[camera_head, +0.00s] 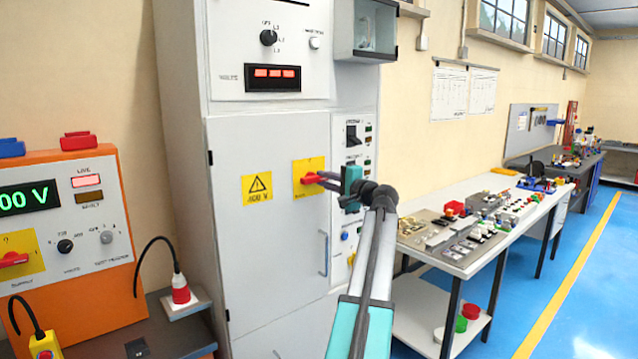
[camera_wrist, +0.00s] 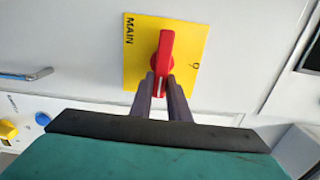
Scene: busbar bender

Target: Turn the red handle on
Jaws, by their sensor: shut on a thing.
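The red handle (camera_wrist: 164,55) sits on a yellow plate (camera_wrist: 190,72) marked "MAIN" in the wrist view. In the head view the red handle (camera_head: 310,178) is on the same yellow plate (camera_head: 303,164), on the front of the grey cabinet. In the wrist view its long part points down the picture, toward my gripper. My gripper (camera_wrist: 161,84) has a dark finger on each side of the handle's near end and is shut on it. In the head view my gripper (camera_head: 322,180) reaches the handle from the right.
A second red handle (camera_head: 14,259) sits on the orange test unit (camera_head: 100,236) at left. The cabinet door (camera_head: 265,240) is closed, with a door handle (camera_head: 324,253) below. A workbench (camera_head: 470,266) with many parts stands at right. Blue floor (camera_head: 570,300) is clear beyond it.

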